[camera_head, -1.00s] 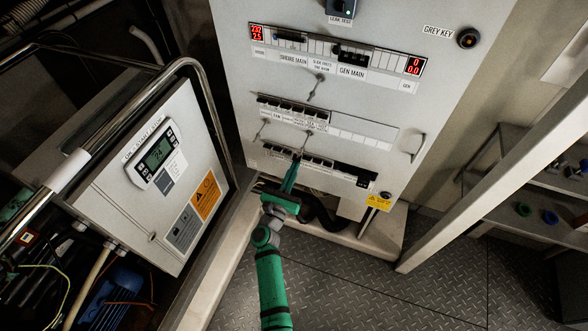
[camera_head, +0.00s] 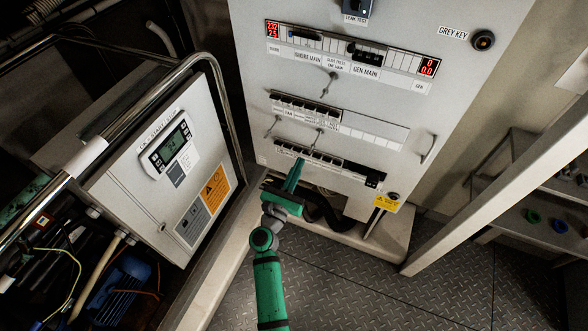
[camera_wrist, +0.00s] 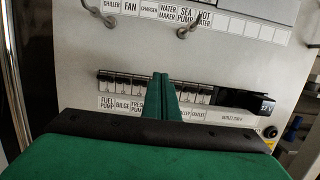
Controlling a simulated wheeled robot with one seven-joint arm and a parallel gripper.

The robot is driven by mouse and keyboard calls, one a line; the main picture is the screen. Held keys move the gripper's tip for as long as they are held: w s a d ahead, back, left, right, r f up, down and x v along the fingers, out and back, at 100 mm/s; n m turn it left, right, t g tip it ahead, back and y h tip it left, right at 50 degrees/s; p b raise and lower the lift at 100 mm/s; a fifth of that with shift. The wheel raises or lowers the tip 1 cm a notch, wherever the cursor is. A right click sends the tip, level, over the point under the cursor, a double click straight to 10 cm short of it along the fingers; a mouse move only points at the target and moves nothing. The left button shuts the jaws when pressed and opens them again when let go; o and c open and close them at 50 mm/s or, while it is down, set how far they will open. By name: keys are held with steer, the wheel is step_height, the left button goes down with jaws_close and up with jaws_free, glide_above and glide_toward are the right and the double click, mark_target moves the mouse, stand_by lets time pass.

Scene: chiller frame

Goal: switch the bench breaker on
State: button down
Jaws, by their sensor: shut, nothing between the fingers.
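The lower breaker row (camera_head: 330,161) runs across the grey panel, and it also shows in the wrist view (camera_wrist: 120,82). Labels under it read fuel pump, bilge and fresh pump on the left, with one ending in "lley" and outlet on the right. No bench label is readable; my fingers cover the middle labels. My gripper (camera_head: 301,161) is shut and empty, its green fingertips at this row. In the wrist view the fingertips (camera_wrist: 161,76) stand in front of the row's middle switches. I cannot tell whether they touch a switch.
An upper breaker row (camera_head: 305,105) has labels including fan and water maker. Metal handles (camera_head: 318,138) stick out between the rows. A black block (camera_wrist: 243,101) ends the lower row at right. A grey control box (camera_head: 165,165) with a tubular rail stands left.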

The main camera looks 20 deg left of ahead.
steer(key=s+r, duration=0.2)
steer(key=r, duration=0.1)
steer(key=shift+s+a, duration=0.1)
steer(key=shift+s, duration=0.1)
steer(key=shift+f, duration=0.1)
stand_by(0.3)
steer(key=s+d+m+g, duration=0.1)
steer(key=s+d+m, duration=0.5)
steer(key=s+m, duration=0.6)
steer(key=s+d+m+g, duration=0.2)
steer(key=s+d+m, duration=0.5)
steer(key=s+m, duration=0.4)
steer(key=s+d+m+g, duration=0.1)
steer(key=s+d+m, duration=0.5)
steer(key=s+m, duration=0.6)
steer(key=shift+s+d+f+m+g+y, duration=0.15)
steer(key=shift+s+d+m+g+y, duration=0.2)
steer(key=shift+s, duration=1.75)
